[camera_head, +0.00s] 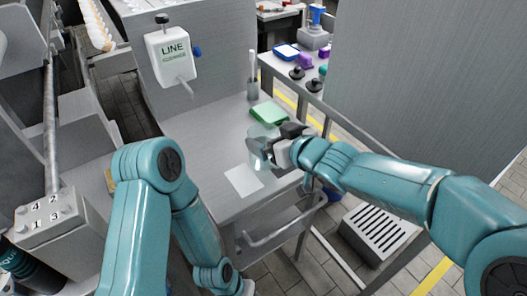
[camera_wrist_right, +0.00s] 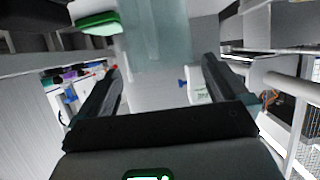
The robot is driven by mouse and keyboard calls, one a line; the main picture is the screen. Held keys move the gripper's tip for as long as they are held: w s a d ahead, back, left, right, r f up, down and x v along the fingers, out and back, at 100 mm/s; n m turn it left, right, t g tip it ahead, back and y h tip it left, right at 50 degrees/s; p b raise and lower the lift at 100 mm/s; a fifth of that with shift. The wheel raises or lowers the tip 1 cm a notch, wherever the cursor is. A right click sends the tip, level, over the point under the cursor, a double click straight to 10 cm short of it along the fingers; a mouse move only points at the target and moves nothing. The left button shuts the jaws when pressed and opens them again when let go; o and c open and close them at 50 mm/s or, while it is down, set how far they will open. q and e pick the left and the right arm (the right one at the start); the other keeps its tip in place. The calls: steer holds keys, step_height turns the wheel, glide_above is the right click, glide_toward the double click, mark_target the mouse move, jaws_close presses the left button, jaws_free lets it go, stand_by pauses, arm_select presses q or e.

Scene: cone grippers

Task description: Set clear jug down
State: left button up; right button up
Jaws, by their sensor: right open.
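The clear jug (camera_head: 261,133) is see-through and faint in the head view, at my right gripper over the grey worktop (camera_head: 205,150). My right gripper (camera_head: 259,154) partly hides it. In the right wrist view the jug (camera_wrist_right: 158,35) shows as a pale bluish clear wall between and beyond the spread fingers of the right gripper (camera_wrist_right: 162,70). The right gripper is open. I cannot tell whether its fingers touch the jug. The jug's base is hard to make out. My left arm is bent down at the lower left, and its gripper is not clearly in view.
A white sheet (camera_head: 243,180) lies on the worktop in front of the right gripper. A green block (camera_head: 269,113) lies behind it, near a grey holder (camera_head: 253,90). A "LINE" dispenser (camera_head: 173,55) hangs on the back wall. A rail (camera_head: 285,222) runs below the front edge.

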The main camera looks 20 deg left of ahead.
mark_target(255, 130)
steer(key=x, duration=0.3)
steer(key=shift+w+a+f, duration=0.1)
steer(key=shift+a+f, duration=0.15)
steer(key=shift+f, duration=0.05)
steer(key=shift+d+r, duration=0.15)
steer(key=c, duration=1.6)
